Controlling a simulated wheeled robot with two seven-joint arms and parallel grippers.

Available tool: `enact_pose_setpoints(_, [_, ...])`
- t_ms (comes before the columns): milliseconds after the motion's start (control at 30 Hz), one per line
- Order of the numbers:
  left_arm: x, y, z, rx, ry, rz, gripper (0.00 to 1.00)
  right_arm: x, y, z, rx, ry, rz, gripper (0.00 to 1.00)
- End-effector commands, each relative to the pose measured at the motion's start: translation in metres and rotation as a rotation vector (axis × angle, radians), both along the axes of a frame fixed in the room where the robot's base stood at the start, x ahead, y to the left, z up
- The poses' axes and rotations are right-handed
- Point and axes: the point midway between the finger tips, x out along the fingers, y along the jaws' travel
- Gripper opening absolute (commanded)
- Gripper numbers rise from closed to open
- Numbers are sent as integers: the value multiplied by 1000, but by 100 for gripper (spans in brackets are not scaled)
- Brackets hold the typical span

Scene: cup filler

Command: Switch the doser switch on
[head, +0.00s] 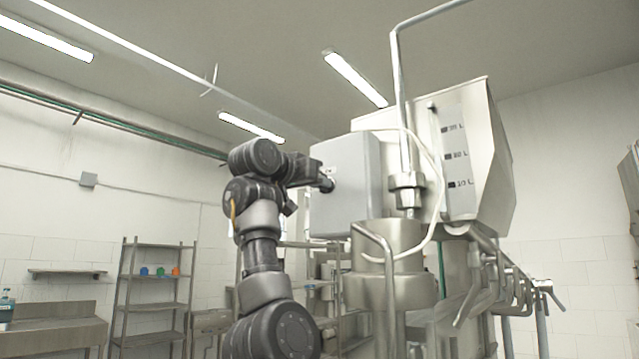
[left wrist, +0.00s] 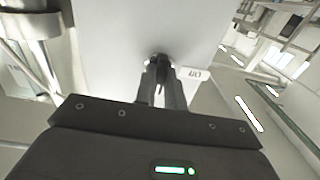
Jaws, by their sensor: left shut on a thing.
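The doser switch (left wrist: 158,62) is a small dark knob on a round base, on the face of a grey control box. In the left wrist view a small white label (left wrist: 193,73) is beside it. My left gripper (left wrist: 160,80) is shut on the knob, and its fingers hide most of it. In the head view my left gripper (head: 324,180) reaches the left face of the grey box (head: 347,185). The knob's exact angle cannot be told. My right gripper is not in view.
The box is mounted on a large steel hopper (head: 490,150) with volume marks. A vertical pipe (head: 402,110) and a white hose (head: 437,180) are to its right. A steel shelf rack (head: 152,308) with small coloured items stands at the back left.

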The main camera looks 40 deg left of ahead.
Motion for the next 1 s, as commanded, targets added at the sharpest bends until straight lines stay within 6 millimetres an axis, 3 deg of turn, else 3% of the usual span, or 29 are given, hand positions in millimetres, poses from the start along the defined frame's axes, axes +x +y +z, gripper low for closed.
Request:
enact_pose_setpoints(33, [0,0,1,2,-2,0,0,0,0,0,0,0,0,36])
enact_pose_setpoints(67, [0,0,1,2,-2,0,12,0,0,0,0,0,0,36])
enact_pose_setpoints(233, [0,0,1,1,-2,0,33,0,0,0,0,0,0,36])
enact_pose_setpoints(567, [-4,0,-1,-1,-2,0,33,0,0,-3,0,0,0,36])
enact_pose_setpoints(1000, [-82,-2,-3,-1,-5,1,33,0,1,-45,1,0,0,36])
